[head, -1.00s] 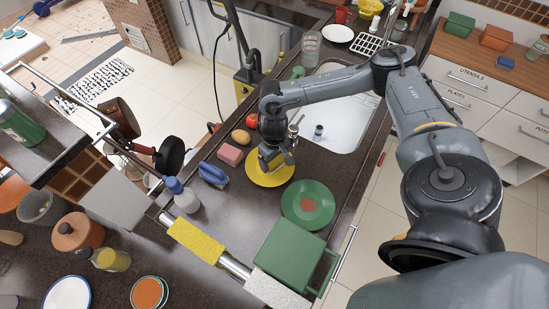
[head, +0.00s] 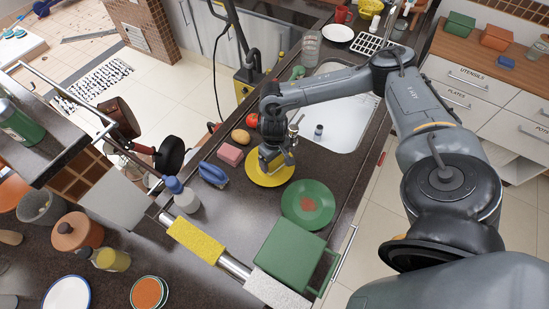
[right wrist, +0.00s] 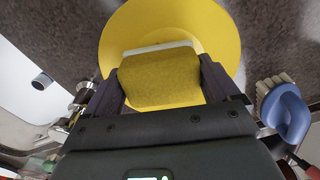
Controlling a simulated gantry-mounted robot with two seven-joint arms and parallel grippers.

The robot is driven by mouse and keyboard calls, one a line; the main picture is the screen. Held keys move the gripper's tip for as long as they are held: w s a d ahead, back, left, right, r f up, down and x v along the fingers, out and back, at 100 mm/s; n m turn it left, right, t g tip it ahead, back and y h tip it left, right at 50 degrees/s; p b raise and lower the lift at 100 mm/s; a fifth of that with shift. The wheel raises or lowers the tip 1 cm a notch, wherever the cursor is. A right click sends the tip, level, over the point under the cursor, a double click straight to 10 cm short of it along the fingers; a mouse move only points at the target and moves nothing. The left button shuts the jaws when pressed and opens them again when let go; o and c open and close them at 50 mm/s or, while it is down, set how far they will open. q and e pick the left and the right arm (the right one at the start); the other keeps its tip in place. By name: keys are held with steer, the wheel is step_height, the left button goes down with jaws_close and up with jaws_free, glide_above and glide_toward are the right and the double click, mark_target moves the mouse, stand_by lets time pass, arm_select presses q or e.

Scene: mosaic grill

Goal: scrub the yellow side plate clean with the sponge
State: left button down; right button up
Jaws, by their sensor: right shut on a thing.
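The yellow side plate (head: 284,177) lies on the dark counter in front of the sink. My right gripper (head: 270,160) is over the plate in the head view. In the right wrist view my right gripper (right wrist: 165,90) is shut on a yellow sponge (right wrist: 160,78) with a pale strip along its far edge. The sponge is over the yellow plate (right wrist: 222,32) and seems to be at its surface; I cannot tell if it touches. No stain shows on the visible part of the plate. The sponge hides part of it. My left gripper is not in view.
A green plate with a reddish patch (head: 292,204) and a green box (head: 291,254) are to the right and front. A blue-handled brush (head: 213,174), a pink block (head: 230,154), a potato (head: 240,137) and a spray bottle (head: 183,195) stand left. The sink (head: 345,122) is behind.

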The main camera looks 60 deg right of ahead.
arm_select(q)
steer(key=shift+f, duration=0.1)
arm_select(e)
steer(key=shift+f, duration=0.35)
